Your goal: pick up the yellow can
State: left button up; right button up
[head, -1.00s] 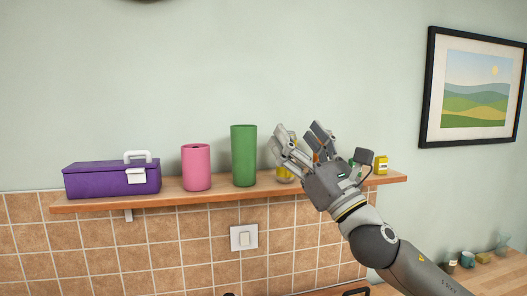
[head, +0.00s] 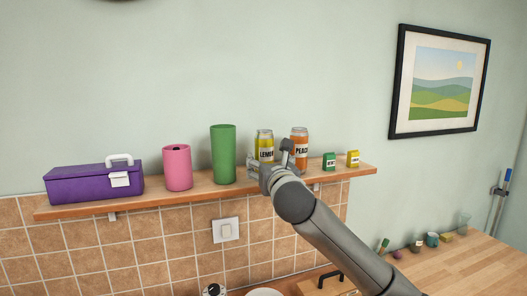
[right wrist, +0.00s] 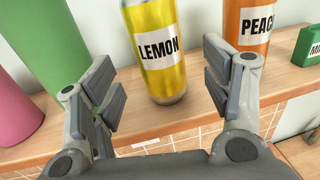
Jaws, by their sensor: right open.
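The yellow can (head: 265,140), labelled LEMON, stands upright on the wooden shelf (head: 75,209), between the green cylinder and the orange can. It also shows in the right wrist view (right wrist: 160,78). My right gripper (head: 269,172) is in front of the can, at the shelf's front edge. In the right wrist view my right gripper (right wrist: 158,92) is open, with one finger toward the can's left side and one toward its right, and nothing held. In the head view the gripper hides the can's lower part. My left gripper is not in view.
An orange PEACH can (head: 300,137) stands close on the right, a green cylinder (head: 223,154) on the left. Further left are a pink cylinder (head: 177,168) and a purple toolbox (head: 92,184). Small green (head: 329,161) and yellow (head: 353,159) boxes stand at the right.

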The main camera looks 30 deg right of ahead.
aim_at(266, 160)
jog(key=shift+w+d+p, duration=0.15)
jog(key=shift+w+p, duration=0.15)
jog(key=shift+w, duration=0.2)
jog(key=p+x, duration=0.2)
jog(key=x, duration=0.2)
jog(key=shift+p, duration=0.35)
jog(key=shift+w+d+f, duration=0.15)
jog(key=shift+w+f, duration=0.05)
jog(key=shift+w, duration=0.15)
jog(key=shift+s, duration=0.1)
jog(key=shift+c, duration=1)
jog(key=shift+r, duration=0.1)
jog(key=c, duration=1.1)
jog(key=shift+r, duration=0.1)
